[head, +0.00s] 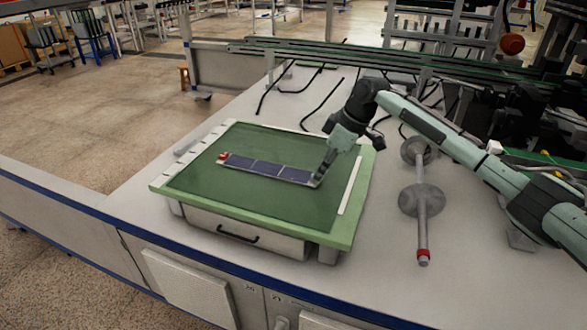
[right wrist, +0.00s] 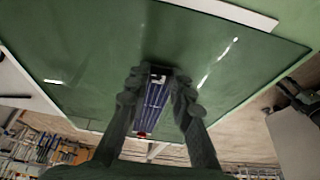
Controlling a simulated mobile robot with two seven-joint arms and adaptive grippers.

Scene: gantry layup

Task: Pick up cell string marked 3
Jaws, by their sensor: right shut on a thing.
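A dark blue cell string (head: 268,169) with a pale edge lies along the green surface of the layup table (head: 345,240) in the head view. A small red piece shows at its far left end. My right gripper (head: 318,183) reaches down to the string's right end. In the right wrist view, the string (right wrist: 153,103) runs between the two fingers of my right gripper (right wrist: 158,85), which is shut on its end. I cannot read a number on the string. I cannot tell whether the string is lifted off the surface. My left gripper is not in view.
A grey rod with round discs and a red end (head: 423,210) lies on the bench right of the layup table. Black cables (head: 322,103) lie behind it. White strips (head: 351,186) border the green surface. The green surface in front of the string is clear.

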